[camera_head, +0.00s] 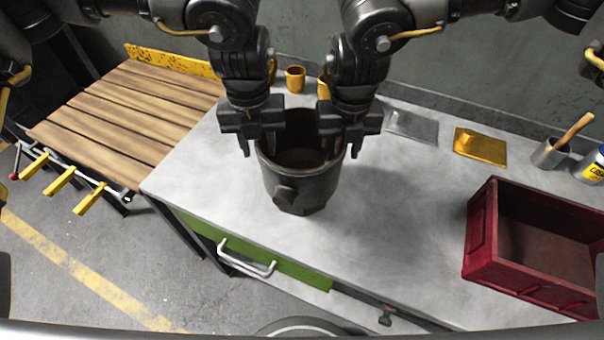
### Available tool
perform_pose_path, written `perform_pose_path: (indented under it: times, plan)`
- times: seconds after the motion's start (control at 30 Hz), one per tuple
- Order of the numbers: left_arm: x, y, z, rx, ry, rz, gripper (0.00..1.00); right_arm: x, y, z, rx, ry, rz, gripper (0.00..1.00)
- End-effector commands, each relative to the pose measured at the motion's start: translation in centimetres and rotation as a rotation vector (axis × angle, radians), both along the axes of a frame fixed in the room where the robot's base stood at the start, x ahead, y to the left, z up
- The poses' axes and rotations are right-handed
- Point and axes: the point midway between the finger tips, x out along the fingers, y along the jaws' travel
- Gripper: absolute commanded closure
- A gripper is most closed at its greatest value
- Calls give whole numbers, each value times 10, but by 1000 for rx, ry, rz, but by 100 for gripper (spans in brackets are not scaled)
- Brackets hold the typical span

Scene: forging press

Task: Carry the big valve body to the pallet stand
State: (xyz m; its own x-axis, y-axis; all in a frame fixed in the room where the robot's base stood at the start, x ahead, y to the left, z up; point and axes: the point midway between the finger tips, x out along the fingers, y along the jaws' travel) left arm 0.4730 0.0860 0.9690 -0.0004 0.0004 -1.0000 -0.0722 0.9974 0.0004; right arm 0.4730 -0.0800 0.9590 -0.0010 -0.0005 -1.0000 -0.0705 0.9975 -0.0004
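The big valve body (300,188), a dark metal pot shape with an open top and a stub on its front, stands upright on the grey workbench (400,230). My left gripper (261,148) is at the left side of its rim, fingers apart, one outside the wall and one over the opening. My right gripper (341,148) is at the right side of the rim in the same way, fingers apart. Whether any fingertip touches the wall is hard to tell. The pallet stand (130,108), with wooden slats, is left of the bench.
A red crate (482,235) sits at the bench's right. Behind are an orange cup (295,78), a grey plate (412,126), a yellow plate (480,147), a metal cup with a handle (549,154) and a can (592,168). Yellow-handled clamps (60,181) edge the stand. The bench front is clear.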

Motion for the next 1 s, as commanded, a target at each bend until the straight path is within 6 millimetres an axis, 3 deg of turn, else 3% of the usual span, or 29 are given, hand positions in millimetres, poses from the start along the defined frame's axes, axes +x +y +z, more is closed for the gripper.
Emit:
perform_pose_path:
  times: [0.4, 0.7, 1.0]
  plan:
    - [0, 0, -7, 0, 1, 0, 65, 0, 0, -7, 0, -1, 1, 65]
    - [0, 0, -7, 0, 1, 0, 100, 0, 0, -7, 0, -1, 0, 100]
    - [0, 0, -7, 1, 0, 0, 100, 0, 0, -7, 0, -1, 0, 100]
